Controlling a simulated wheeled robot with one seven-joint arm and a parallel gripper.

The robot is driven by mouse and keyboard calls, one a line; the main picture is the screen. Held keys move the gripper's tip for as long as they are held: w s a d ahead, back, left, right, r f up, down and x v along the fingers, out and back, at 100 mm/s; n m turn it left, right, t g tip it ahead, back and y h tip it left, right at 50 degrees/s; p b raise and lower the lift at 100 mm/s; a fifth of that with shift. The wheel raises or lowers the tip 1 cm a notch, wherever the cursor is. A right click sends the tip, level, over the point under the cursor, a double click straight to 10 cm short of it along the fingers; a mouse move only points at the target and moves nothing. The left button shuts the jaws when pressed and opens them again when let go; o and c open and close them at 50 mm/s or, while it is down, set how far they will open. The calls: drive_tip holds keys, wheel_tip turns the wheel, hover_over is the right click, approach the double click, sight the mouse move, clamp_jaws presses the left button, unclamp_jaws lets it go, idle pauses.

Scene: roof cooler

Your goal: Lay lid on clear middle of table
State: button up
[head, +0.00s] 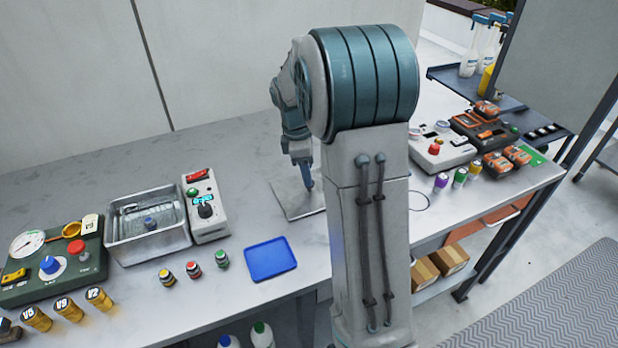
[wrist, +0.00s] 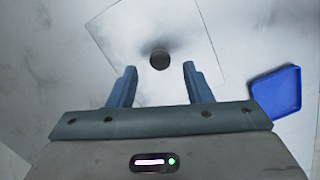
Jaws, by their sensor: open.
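The lid (wrist: 180,30) is a thin, flat square plate with a dark round knob (wrist: 159,60) in the wrist view. In the head view the lid (head: 290,200) lies flat on the grey table (head: 235,150), near its middle, partly hidden by my arm. My gripper (wrist: 160,68) is open, its two blue fingers apart, with the knob showing between and just past the fingertips. No finger visibly touches the knob. In the head view only part of my gripper (head: 308,180) shows above the lid.
A blue tray (head: 271,258) lies front-left of the lid; it also shows in the wrist view (wrist: 277,92). An open metal basin (head: 150,250), a grey control box (head: 205,210) and small jars (head: 193,270) stand left. Devices and batteries (head: 480,130) crowd the right end.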

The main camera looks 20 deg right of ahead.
wheel_tip(320, 180, up, 7)
drive_tip(key=a, duration=0.1)
drive_tip(key=s+a+m+t, duration=0.1)
drive_tip(key=s+a+m, duration=0.2)
drive_tip(key=s, duration=0.4)
drive_tip(key=s+a+m+t+y, duration=0.1)
drive_tip(key=s+a+m, duration=0.2)
drive_tip(key=s+m, duration=0.3)
drive_tip(key=s+a+m+t, duration=0.1)
drive_tip(key=s+a+m, duration=0.2)
drive_tip(key=s, duration=0.6)
drive_tip(key=shift+a+f+m+t+y, duration=0.3)
drive_tip(key=shift+f+m, duration=0.15)
drive_tip(key=shift+m, duration=0.35)
